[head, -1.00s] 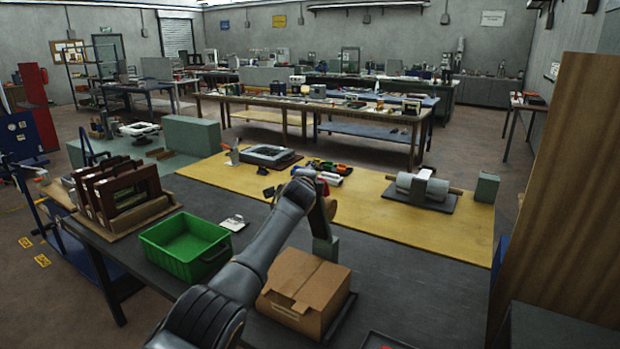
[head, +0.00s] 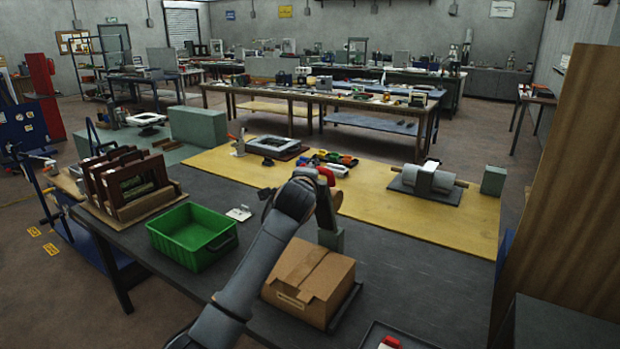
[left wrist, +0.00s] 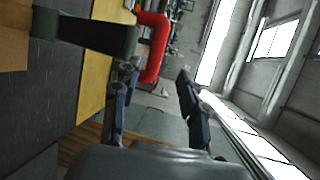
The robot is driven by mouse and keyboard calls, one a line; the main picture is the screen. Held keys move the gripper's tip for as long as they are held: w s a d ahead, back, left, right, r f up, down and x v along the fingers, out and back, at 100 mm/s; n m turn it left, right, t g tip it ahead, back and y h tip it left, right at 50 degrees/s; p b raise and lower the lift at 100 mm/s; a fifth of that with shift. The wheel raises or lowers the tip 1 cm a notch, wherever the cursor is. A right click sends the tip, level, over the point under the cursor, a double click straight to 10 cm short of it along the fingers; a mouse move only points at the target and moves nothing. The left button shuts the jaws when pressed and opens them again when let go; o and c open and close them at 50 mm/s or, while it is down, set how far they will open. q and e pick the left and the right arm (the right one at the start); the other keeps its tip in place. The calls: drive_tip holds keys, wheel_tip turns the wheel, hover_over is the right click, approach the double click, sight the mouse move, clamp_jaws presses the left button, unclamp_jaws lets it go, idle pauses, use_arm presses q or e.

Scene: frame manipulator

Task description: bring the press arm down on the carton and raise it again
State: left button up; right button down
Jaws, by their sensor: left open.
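The closed brown carton (head: 308,284) sits on a dark base on the grey table in the head view, with a grey-green press post (head: 331,239) behind it. In the left wrist view the dark press arm (left wrist: 95,36) reaches toward a red handle (left wrist: 155,50), and part of the carton (left wrist: 12,40) shows at the left edge. My left gripper (left wrist: 155,95) is open, its fingers apart close to the handle's end; I cannot tell whether they touch it. In the head view my left arm hides much of the press top and the fingers. My right gripper is not in view.
A green bin (head: 190,238) and a rack of frames (head: 125,185) stand left of the carton. A grey roller (head: 427,180) lies on the yellow mat (head: 390,220). A tall brown panel (head: 565,190) bounds the right side. Table right of the carton is mostly clear.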

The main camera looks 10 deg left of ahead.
use_arm(q)
drive_tip(key=s, duration=0.2)
drive_tip(key=shift+s+d+r, duration=0.1)
drive_tip(key=shift+s+r, duration=0.2)
drive_tip(key=shift+s, duration=0.1)
